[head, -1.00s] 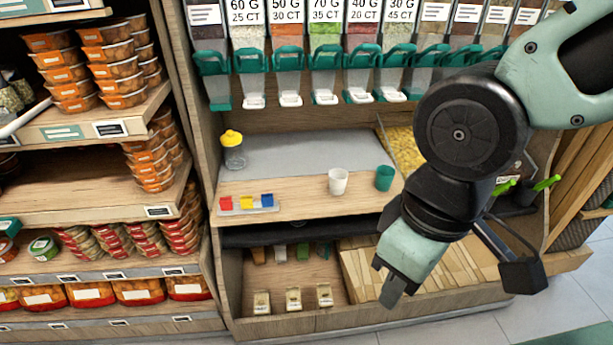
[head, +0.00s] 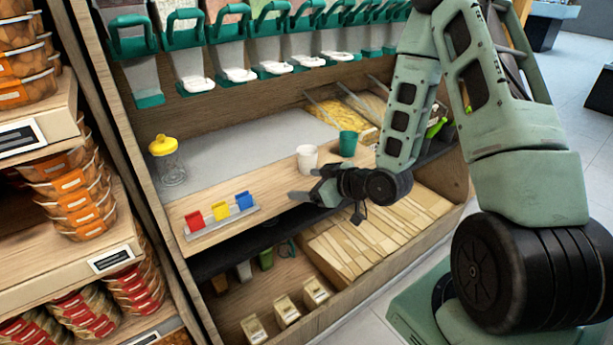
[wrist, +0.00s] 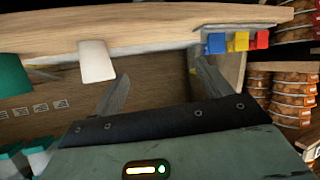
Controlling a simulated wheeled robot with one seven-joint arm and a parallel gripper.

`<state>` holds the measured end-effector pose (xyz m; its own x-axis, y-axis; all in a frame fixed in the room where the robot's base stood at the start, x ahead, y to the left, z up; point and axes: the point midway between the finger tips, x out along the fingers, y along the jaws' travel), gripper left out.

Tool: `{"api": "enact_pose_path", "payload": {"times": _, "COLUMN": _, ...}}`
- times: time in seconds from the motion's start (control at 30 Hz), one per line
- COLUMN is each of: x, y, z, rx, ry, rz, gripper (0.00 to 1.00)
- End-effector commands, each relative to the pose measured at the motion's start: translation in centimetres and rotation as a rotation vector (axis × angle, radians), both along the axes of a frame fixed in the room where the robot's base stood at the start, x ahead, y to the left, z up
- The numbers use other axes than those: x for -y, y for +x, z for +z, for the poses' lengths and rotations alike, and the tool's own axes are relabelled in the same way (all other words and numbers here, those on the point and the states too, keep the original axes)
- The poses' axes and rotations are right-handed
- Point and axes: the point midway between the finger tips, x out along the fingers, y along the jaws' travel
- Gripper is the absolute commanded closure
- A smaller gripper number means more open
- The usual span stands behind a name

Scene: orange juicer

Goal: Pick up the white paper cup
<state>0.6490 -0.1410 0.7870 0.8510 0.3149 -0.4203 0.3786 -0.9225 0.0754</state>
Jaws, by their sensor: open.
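The white paper cup (head: 307,158) stands upright on the wooden counter (head: 270,190), left of a green cup (head: 348,143). My gripper (head: 305,184) is at the counter's front edge, just in front of the white cup and apart from it. In the wrist view the fingers (wrist: 158,88) are spread and empty. There the white cup (wrist: 97,62) shows beyond the fingers, a little left of the left fingertip, and the green cup (wrist: 12,75) is at the left edge.
A tray with red, yellow and blue clips (head: 233,211) lies left on the counter. Dispensers with green handles (head: 185,50) hang above.

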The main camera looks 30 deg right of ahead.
Motion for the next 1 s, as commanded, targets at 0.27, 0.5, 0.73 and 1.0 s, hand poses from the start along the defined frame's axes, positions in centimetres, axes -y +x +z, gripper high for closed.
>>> {"api": "enact_pose_path", "payload": {"times": 0.27, "x": 8.3, "y": -2.7, "z": -2.9, "rx": 0.331, "ry": 0.151, "rz": -0.238, "gripper": 0.23}}
{"api": "enact_pose_path", "payload": {"times": 0.5, "x": 10.0, "y": -3.0, "z": -3.0, "rx": 0.413, "ry": 0.172, "rz": -0.294, "gripper": 0.23}}
{"api": "enact_pose_path", "payload": {"times": 0.73, "x": 9.8, "y": -0.8, "z": -3.0, "rx": 0.414, "ry": 0.170, "rz": -0.291, "gripper": 0.23}}
{"api": "enact_pose_path", "payload": {"times": 1.0, "x": 9.3, "y": 5.0, "z": -2.5, "rx": 0.411, "ry": 0.172, "rz": -0.292, "gripper": 0.23}}
